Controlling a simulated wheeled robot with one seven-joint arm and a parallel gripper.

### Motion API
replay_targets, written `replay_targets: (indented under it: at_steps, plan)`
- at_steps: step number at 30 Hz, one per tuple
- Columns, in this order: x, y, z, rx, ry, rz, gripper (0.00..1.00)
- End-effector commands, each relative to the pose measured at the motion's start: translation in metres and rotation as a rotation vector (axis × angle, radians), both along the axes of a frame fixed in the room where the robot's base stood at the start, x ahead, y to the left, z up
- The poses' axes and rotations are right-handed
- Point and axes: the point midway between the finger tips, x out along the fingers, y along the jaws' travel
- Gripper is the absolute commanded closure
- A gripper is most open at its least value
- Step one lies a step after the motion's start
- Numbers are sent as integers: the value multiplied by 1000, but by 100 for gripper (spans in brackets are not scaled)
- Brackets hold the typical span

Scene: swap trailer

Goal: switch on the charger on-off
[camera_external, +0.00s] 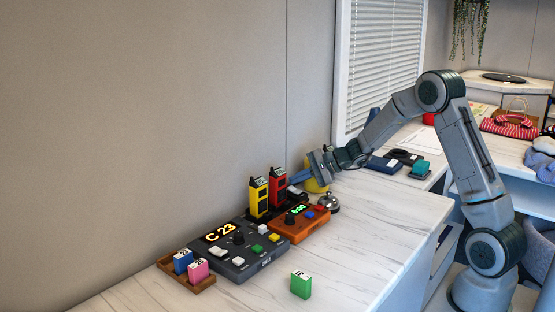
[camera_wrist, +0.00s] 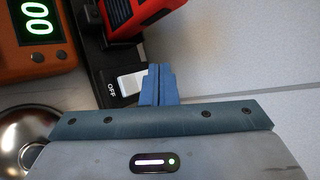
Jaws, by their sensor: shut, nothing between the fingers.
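The charger (camera_external: 252,218) is a dark stand against the wall, holding a yellow radio (camera_external: 258,197) and a red radio (camera_external: 278,187). In the wrist view, the charger (camera_wrist: 108,70) is a black strip with a white rocker switch (camera_wrist: 130,83) beside the printed word OFF. The red radio (camera_wrist: 137,14) rises just above the switch. My gripper (camera_wrist: 159,68) has blue fingers closed together with nothing between them. The fingertips are right beside the switch and overlap its right side in the view. I cannot tell whether they touch it. In the external view, my gripper (camera_external: 296,180) is right of the red radio.
An orange timer box (camera_external: 300,222) and a dark control panel (camera_external: 240,247) stand in front. A silver bell (camera_external: 328,202) and a yellow object (camera_external: 316,186) are near my gripper. A wooden tray (camera_external: 186,272) with blocks and a green block (camera_external: 301,285) lie nearer. The counter's right front is clear.

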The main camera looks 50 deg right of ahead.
Motion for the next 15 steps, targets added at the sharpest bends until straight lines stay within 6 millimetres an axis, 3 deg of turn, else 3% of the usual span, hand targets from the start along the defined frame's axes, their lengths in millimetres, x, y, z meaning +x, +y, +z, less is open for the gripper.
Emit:
replay_targets:
  at_steps: [15]
  plan:
    - [3,0,-9,-1,0,0,100]
